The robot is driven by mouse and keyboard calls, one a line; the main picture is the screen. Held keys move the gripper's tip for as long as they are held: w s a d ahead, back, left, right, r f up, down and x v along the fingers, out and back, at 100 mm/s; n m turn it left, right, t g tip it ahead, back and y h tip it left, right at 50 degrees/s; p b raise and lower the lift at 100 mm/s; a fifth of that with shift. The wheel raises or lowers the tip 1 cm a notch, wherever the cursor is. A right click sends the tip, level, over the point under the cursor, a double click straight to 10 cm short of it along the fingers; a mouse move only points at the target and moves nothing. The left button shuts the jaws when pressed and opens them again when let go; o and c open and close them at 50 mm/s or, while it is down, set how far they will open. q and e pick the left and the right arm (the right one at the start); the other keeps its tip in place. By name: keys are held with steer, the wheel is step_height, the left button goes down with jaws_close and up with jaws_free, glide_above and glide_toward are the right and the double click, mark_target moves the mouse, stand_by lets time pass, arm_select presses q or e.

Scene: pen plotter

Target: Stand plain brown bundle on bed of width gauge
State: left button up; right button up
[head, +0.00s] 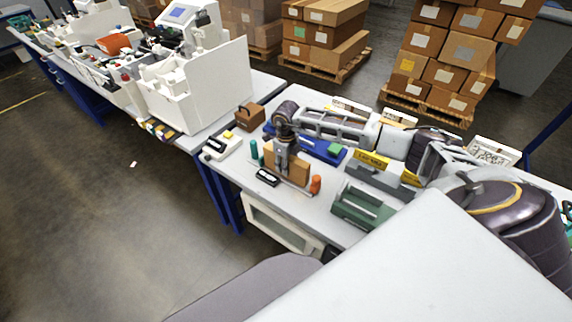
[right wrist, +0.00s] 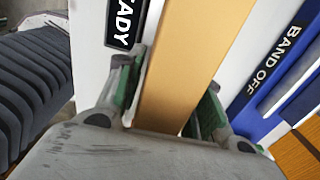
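A plain brown bundle (head: 297,168) stands upright, its broad face towards the front of the table. In the right wrist view it is a tan strip (right wrist: 190,60) between the green-padded fingers. My right gripper (head: 284,150) comes down on it from above and looks shut on it, with a finger along each side. The bundle is at a pale bed with a black READY plate (head: 267,178); this plate also shows in the right wrist view (right wrist: 124,22). Whether the bundle's foot touches the bed is hidden. My left gripper is out of view.
A blue unit (head: 322,149) marked BAND OFF lies behind the bundle. Green pegs (head: 254,150) stand left, an orange peg (head: 315,184) right, and a green tray (head: 362,207) farther right. A brown box (head: 249,116) and a white device (head: 222,146) are at the left.

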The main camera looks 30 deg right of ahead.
steer(key=shift+o, duration=0.7)
steer(key=shift+r, duration=0.5)
step_height(320, 180, up, 4)
steer(key=shift+r, duration=0.25)
step_height(320, 180, up, 6)
steer(key=shift+f+b, duration=0.2)
steer(key=shift+b, duration=0.35)
steer(key=shift+r, duration=0.5)
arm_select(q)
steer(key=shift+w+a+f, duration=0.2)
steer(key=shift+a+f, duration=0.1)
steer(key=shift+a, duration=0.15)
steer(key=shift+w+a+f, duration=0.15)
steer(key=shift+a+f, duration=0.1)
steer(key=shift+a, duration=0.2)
arm_select(e)
steer(key=shift+r, duration=0.1)
